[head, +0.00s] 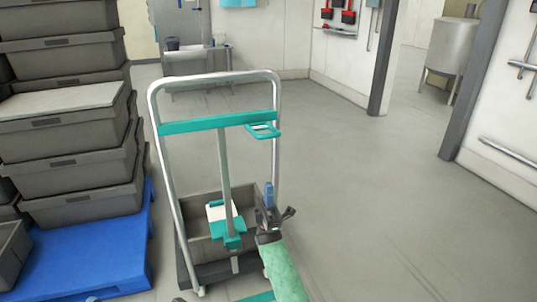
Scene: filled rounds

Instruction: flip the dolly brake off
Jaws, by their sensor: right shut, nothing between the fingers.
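The dolly (154,107) stands ahead of me, with a tall silver tube frame, a teal crossbar (190,124) and a grey crate (198,228) low down. A teal loop (263,130) sticks out at the crossbar's right end. A grey post (224,165) runs down from the crossbar to a teal block. My right gripper (270,213), on a green-sleeved arm, is shut and empty beside the frame's lower right side. A small blue upright piece (269,194) shows at its fingers; I cannot tell whether it is the brake lever or whether they touch. My left gripper is not in view.
Stacked grey crates (75,172) stand on a blue pallet (85,250) at the left, close to the dolly. The floor (380,210) to the right is clear. A dark post (383,60) and a metal tank (452,45) stand farther back.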

